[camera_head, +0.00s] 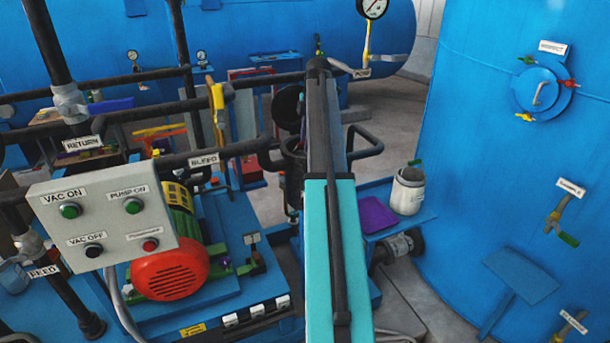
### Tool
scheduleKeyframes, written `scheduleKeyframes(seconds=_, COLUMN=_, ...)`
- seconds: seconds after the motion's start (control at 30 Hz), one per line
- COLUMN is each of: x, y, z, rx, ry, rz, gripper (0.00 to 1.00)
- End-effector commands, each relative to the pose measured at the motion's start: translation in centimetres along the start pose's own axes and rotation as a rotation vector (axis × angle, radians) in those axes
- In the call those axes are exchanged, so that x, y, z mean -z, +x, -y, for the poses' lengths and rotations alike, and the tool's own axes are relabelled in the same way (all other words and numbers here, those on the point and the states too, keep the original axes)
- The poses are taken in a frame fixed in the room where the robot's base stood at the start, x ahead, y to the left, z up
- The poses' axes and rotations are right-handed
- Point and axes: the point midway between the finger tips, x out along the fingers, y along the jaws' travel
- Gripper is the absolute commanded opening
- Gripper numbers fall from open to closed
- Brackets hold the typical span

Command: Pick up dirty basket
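I cannot make out a thing that is clearly the dirty basket. A small off-white container (407,191) with a dark band near its rim stands upright on a low blue cart (424,217), right of the middle. My teal and dark grey arm reaches up the middle of the view and covers what lies behind it. I cannot make out my gripper or its fingers, so what it holds does not show.
A purple flat piece (375,214) lies on the cart. A large blue tank (480,170) with valves fills the right. On the left are dark pipes, a grey control box (102,217) and a red motor (169,274). Grey floor (388,100) shows behind the cart.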

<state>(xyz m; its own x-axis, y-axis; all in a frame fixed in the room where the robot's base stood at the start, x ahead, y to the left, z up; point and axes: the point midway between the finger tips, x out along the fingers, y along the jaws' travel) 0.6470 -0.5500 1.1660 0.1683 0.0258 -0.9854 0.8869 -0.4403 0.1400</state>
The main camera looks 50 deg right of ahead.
Motion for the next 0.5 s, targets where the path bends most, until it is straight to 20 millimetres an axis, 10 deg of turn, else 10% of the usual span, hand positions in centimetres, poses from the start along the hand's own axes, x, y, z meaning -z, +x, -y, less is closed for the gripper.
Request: scheduleKeyframes(seconds=0.5, x=0.11, y=0.71, z=-0.01, rx=0.000, ry=-0.001, rz=0.000, gripper=0.23)
